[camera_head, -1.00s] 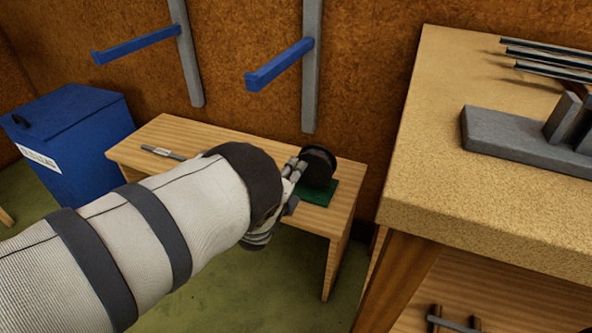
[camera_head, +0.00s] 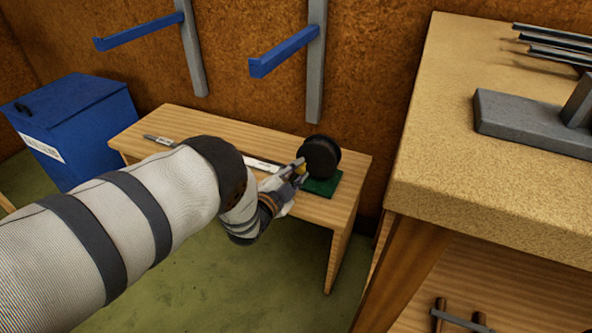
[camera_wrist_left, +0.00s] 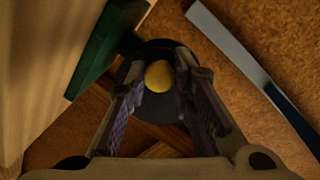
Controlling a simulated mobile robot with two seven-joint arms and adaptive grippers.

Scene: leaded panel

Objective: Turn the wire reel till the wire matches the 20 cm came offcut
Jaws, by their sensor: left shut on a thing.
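The black wire reel (camera_head: 321,156) stands on a green base (camera_head: 323,186) at the right end of the low wooden bench. My left gripper (camera_head: 300,172) is at the reel's near left side, shut on its yellow crank knob (camera_wrist_left: 159,76). In the left wrist view, the knob sits between the fingers (camera_wrist_left: 159,85), with the dark reel disc (camera_wrist_left: 126,72) behind it. A thin grey strip (camera_head: 160,140), perhaps the came offcut, lies on the bench. A pale piece (camera_head: 262,165) lies nearer the reel, partly hidden by my arm. I cannot make out the wire. My right gripper is not in view.
The low bench (camera_head: 205,122) stands against a brown wall with blue bracket arms (camera_head: 284,52). A blue bin (camera_head: 75,125) is at left. A taller workbench (camera_head: 440,150) with a grey block (camera_head: 530,122) and metal strips stands close at right.

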